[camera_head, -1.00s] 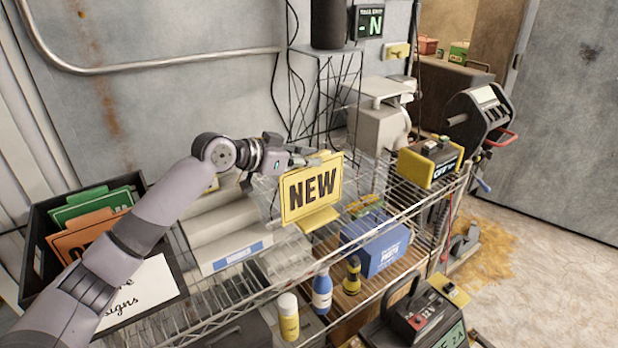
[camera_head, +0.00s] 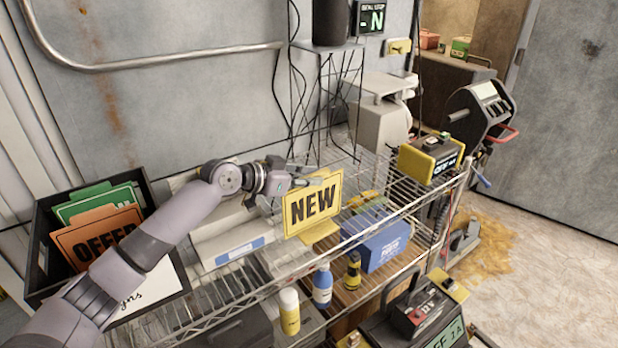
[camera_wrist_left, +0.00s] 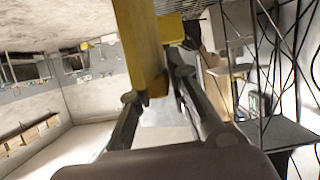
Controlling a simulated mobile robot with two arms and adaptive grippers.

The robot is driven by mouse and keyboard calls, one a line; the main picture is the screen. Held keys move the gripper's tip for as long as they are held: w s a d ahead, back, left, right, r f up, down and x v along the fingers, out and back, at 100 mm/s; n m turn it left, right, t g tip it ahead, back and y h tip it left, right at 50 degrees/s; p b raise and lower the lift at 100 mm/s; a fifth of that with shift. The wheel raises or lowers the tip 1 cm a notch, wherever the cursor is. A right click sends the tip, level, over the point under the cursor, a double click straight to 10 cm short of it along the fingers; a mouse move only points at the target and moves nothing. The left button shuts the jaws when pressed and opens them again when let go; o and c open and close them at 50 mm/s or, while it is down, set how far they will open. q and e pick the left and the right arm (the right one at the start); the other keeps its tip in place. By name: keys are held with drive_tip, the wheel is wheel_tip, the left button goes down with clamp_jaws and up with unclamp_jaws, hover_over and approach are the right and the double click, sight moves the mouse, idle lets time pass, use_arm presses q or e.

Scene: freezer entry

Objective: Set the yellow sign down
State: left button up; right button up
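The yellow sign (camera_head: 313,204) with "NEW" in black letters is upright at the front of the wire shelf's top level. My left gripper (camera_head: 298,182) is at its upper back edge. In the left wrist view the yellow sign (camera_wrist_left: 140,45) stands between the fingers of my left gripper (camera_wrist_left: 160,90), which look closed on it. The sign's yellow foot shows at its lower right. Whether the foot touches the wire shelf (camera_head: 225,285) I cannot tell. My right gripper is not in view.
A black bin (camera_head: 45,215) with orange and green signs stands left. White boxes (camera_head: 225,235) sit beside the sign, a blue box (camera_head: 383,245) and bottles (camera_head: 322,287) below it. A yellow-black device (camera_head: 430,160) stands right. Bare wire shelf lies behind the sign.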

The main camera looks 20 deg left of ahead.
use_arm(q)
drive_tip(key=o, duration=0.3)
drive_tip(key=shift+r, duration=0.15)
drive_tip(key=shift+a+r, duration=0.1)
drive_tip(key=shift+r, duration=0.05)
drive_tip(key=shift+p+v, duration=0.8)
drive_tip(key=shift+v, duration=5.1)
drive_tip(key=shift+s, duration=0.1)
